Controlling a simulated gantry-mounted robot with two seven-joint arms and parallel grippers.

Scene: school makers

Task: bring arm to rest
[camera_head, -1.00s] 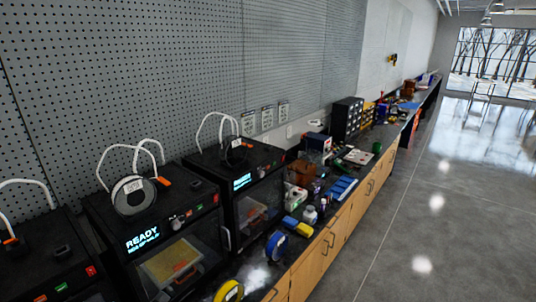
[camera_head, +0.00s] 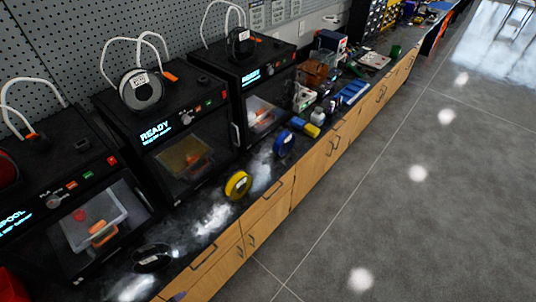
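Neither of my arms nor my grippers shows in the head view, so I cannot see where they are or whether they are open or shut. The view looks down along a dark countertop (camera_head: 209,221) with wooden cabinets (camera_head: 268,215) under it.
Black 3D printers (camera_head: 181,150) line the wall. A yellow spool (camera_head: 238,185), a blue spool (camera_head: 284,143) and a black spool (camera_head: 152,258) are on the counter. Bottles, boxes and a blue tray (camera_head: 353,92) crowd its far part. The grey floor (camera_head: 400,210) at right is clear.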

